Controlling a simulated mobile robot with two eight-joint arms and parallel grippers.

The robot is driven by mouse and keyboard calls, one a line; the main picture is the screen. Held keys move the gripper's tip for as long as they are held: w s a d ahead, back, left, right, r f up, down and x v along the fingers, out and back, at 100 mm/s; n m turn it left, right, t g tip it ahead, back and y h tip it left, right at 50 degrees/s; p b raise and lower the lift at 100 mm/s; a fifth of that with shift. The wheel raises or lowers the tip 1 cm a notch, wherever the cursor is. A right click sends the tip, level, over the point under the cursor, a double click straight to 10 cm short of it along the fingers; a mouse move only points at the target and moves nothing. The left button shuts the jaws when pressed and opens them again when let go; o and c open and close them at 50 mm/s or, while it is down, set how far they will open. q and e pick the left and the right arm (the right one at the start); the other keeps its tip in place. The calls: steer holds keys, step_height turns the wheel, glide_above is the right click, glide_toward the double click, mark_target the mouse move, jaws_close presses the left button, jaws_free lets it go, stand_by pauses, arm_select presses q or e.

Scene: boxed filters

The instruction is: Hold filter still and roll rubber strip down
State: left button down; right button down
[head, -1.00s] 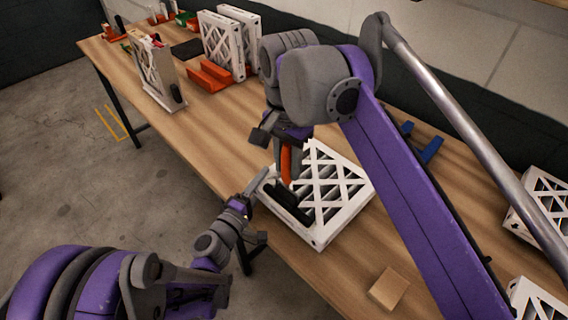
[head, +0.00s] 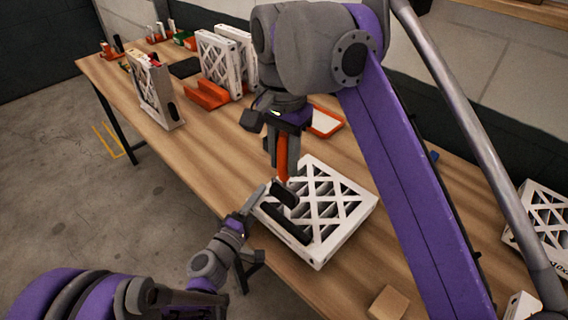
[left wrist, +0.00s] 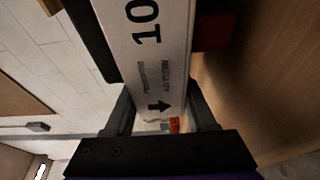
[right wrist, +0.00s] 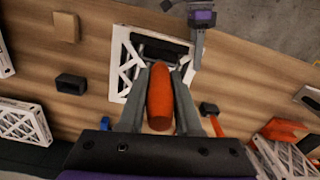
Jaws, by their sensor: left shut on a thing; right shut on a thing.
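A white lattice-faced filter (head: 345,212) lies flat near the table's front edge. A black rubber strip (head: 285,224) lies along its left side. My left gripper (head: 256,200) is shut on that side of the filter; the left wrist view shows the printed frame (left wrist: 150,60) between its fingers (left wrist: 162,112). My right gripper (head: 282,148) is shut on the orange handle (right wrist: 159,97) of a roller, which points down. The black roller end (head: 284,192) is over the strip's far part; whether it touches cannot be told. The strip also shows in the right wrist view (right wrist: 165,47).
Upright filters (head: 217,62) and (head: 156,92) stand at the far left, beside an orange holder (head: 208,96). An orange-and-white tray (head: 325,121) lies behind the work. A tan block (head: 389,303) is at the front right; another filter (head: 545,218) is farther right.

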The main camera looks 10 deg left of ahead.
steer(key=shift+r, duration=0.3)
arm_select(q)
steer(key=shift+c, duration=0.7)
jaws_free()
steer(key=shift+s, duration=0.15)
steer(key=v, duration=1.2)
